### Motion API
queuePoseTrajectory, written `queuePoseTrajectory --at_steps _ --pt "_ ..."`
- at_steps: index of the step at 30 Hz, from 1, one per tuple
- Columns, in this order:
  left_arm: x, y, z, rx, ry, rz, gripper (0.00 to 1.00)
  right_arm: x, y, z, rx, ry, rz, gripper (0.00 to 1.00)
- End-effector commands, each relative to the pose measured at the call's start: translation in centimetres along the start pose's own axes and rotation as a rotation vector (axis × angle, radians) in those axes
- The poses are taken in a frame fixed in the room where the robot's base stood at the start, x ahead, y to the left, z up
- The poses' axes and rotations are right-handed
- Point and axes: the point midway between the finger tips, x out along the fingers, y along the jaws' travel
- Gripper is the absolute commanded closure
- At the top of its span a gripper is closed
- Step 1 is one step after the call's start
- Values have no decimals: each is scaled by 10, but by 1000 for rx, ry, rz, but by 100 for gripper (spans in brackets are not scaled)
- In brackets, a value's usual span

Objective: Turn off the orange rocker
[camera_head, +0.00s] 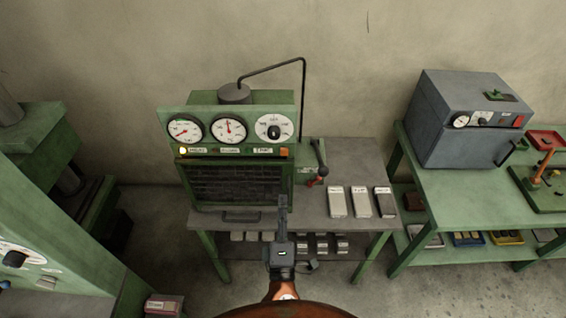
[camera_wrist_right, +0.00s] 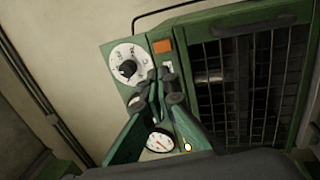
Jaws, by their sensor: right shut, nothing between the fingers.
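The orange rocker (camera_head: 284,152) is a small orange block at the right end of the label strip, below the dial (camera_head: 274,128) on the green machine (camera_head: 200,111). In the right wrist view the rocker (camera_wrist_right: 163,46) shows unobstructed beside the dial (camera_wrist_right: 127,66), beyond my fingertips. Its on or off position is too small to tell. My right gripper (camera_head: 283,200) is shut and empty, upright in front of the machine's barred door. Its fingertips (camera_wrist_right: 158,76) meet in the wrist view, below the rocker in the picture. My left gripper is not in view.
Two gauges and a lit yellow lamp (camera_head: 183,151) share the panel. A lever with a red part (camera_head: 318,176) stands right of the machine. Pale blocks (camera_head: 337,202) lie on the bench. A grey oven (camera_head: 455,120) stands on a green table (camera_head: 440,200).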

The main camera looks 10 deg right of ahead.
Motion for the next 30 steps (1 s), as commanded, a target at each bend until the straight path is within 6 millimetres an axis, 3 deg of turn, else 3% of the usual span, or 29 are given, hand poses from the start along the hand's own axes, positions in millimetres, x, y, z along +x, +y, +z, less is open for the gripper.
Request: queuePoseTrajectory --at_steps 8,24,30 --pt "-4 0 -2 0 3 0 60 12 1 0 -1 -1 2 100" --pt "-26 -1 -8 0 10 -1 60 114 3 0 -1 -1 2 100" --pt "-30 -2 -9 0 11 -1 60 135 1 0 -1 0 0 100"
